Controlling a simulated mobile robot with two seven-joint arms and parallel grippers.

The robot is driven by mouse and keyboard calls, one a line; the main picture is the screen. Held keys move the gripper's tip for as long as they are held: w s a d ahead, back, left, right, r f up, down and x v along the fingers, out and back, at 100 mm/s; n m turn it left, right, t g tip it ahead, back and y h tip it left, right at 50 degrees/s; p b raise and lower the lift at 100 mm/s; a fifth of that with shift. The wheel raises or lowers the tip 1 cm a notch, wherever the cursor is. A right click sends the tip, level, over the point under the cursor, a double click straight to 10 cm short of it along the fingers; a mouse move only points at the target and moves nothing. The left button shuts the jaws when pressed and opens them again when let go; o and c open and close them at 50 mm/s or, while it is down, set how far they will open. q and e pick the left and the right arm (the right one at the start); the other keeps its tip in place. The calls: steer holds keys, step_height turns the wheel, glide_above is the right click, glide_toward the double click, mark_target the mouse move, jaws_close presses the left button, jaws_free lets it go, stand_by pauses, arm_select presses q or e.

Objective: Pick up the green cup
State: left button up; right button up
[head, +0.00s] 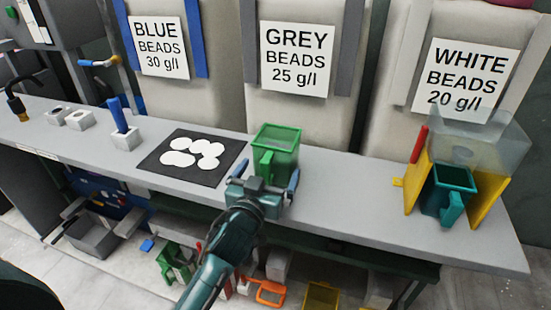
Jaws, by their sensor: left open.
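A green cup (280,143) with a square open top stands upright on the grey bench, its handle turned toward my arm. My left gripper (266,173) is open just in front of it, with one finger on each side of the handle area. The gripper hides the lower part of the cup, and I cannot tell whether the fingers touch it. My right gripper is not in view.
A black mat (155,160) with white discs lies left of the cup. A teal cup (447,190) stands in a yellow stand (491,202) on the right, under a clear hopper. Another green cup (171,260) sits below the bench. The bench between cup and stand is clear.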

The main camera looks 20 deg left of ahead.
arm_select(q)
steer(key=shift+w, duration=1.55)
steer(key=shift+c, duration=0.2)
steer(key=shift+r, duration=0.1)
steer(key=c, duration=0.9)
steer(key=shift+o, duration=0.2)
step_height(320, 180, up, 10)
steer(key=p, duration=0.2)
